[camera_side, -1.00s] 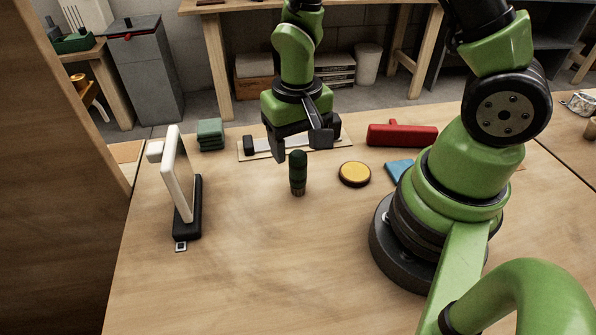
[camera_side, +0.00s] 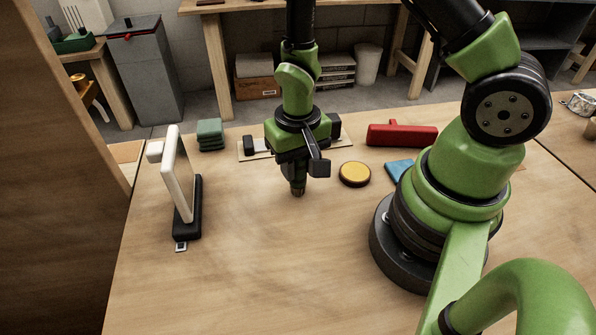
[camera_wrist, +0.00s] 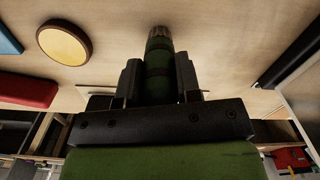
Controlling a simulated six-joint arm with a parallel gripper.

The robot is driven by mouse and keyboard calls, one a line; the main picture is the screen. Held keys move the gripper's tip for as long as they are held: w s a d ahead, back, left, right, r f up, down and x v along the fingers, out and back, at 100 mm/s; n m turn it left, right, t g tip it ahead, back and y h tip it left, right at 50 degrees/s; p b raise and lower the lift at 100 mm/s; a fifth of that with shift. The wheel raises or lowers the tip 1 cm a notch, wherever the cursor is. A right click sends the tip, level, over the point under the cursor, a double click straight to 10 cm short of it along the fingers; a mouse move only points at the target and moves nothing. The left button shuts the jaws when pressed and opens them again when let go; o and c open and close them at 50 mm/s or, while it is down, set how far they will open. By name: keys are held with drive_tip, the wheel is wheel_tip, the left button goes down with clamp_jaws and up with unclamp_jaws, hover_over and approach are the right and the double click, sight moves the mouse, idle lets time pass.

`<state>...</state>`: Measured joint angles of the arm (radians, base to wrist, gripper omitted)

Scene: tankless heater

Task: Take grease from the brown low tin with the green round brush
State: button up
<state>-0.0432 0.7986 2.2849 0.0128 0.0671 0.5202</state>
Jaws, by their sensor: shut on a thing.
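The green round brush (camera_side: 297,189) stands upright on the table, its lower end showing below my gripper (camera_side: 300,172). In the wrist view the brush (camera_wrist: 159,58) lies between the two fingers of my gripper (camera_wrist: 159,80), which are shut on its green body. Its bristle end touches or nearly touches the table; I cannot tell which. The brown low tin (camera_side: 354,174), round with yellow grease filling its top, sits on the table just right of my gripper. The tin also shows at the upper left of the wrist view (camera_wrist: 65,42).
A red object (camera_side: 402,135) and a blue cloth-like item (camera_side: 400,170) lie to the right. A white panel on a black base (camera_side: 187,210) stands at left. Green stacked pads (camera_side: 210,135) and a flat strip with a black-handled tool (camera_side: 249,146) lie behind. The table front is clear.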

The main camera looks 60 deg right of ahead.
drive_tip(key=shift+r, duration=0.1)
wheel_tip(320, 180, up, 9)
drive_tip(key=shift+d+f, duration=0.1)
drive_tip(key=s+d+g+y, duration=0.1)
drive_tip(key=s+d+g, duration=0.35)
drive_tip(key=d, duration=0.55)
drive_tip(key=shift+t, duration=0.35)
drive_tip(key=shift+w+d+f+x, duration=0.1)
drive_tip(key=shift+w+x, duration=0.1)
drive_tip(key=shift+x, duration=0.85)
drive_tip(key=shift+w+d+f+x, duration=0.1)
drive_tip(key=shift+w+x, duration=0.15)
drive_tip(key=shift+x, duration=0.8)
drive_tip(key=shift+w+d+f+x, duration=0.1)
drive_tip(key=shift+w+x, duration=0.1)
drive_tip(key=shift+x, duration=0.85)
drive_tip(key=shift+f, duration=0.6)
wheel_tip(320, 180, up, 7)
